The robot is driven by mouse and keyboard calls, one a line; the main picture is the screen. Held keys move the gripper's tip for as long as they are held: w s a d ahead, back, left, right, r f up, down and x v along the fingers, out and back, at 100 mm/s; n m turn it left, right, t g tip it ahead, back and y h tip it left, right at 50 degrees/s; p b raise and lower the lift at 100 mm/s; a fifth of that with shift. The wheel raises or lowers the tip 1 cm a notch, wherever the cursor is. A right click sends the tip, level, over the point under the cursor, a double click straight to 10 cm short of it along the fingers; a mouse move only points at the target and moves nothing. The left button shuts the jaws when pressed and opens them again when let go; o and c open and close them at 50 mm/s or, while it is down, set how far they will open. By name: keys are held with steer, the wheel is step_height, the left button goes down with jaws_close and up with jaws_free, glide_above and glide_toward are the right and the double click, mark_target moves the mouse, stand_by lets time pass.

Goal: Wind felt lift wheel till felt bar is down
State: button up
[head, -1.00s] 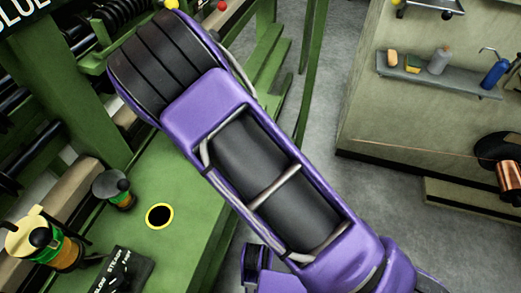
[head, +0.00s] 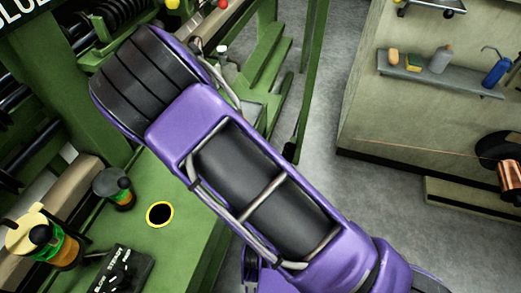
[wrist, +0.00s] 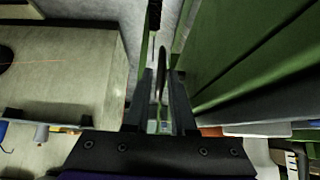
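In the wrist view, the two dark fingers of my gripper (wrist: 160,98) stand apart. A thin dark curved rim (wrist: 162,72) shows nearly edge-on between or just beyond the fingertips. It may be the felt lift wheel, but I cannot be sure. Gaps show on both sides of it, and I see no grip on it. In the head view my purple arm hides my gripper and whatever is at it. A pale beige bar (head: 58,201) lies along the left of the green machine; it may be the felt bar. Its height cannot be told.
The green machine top (head: 185,200) holds a yellow-ringed hole (head: 160,215), a dark-capped spool (head: 113,187), an orange and green spool (head: 52,243) and a black labelled control plate (head: 122,268). Grey floor is clear at centre right. A wall shelf (head: 440,75) holds bottles.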

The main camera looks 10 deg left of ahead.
steer(key=p+v, duration=0.6)
steer(key=v, duration=1.1)
steer(key=shift+r, duration=0.25)
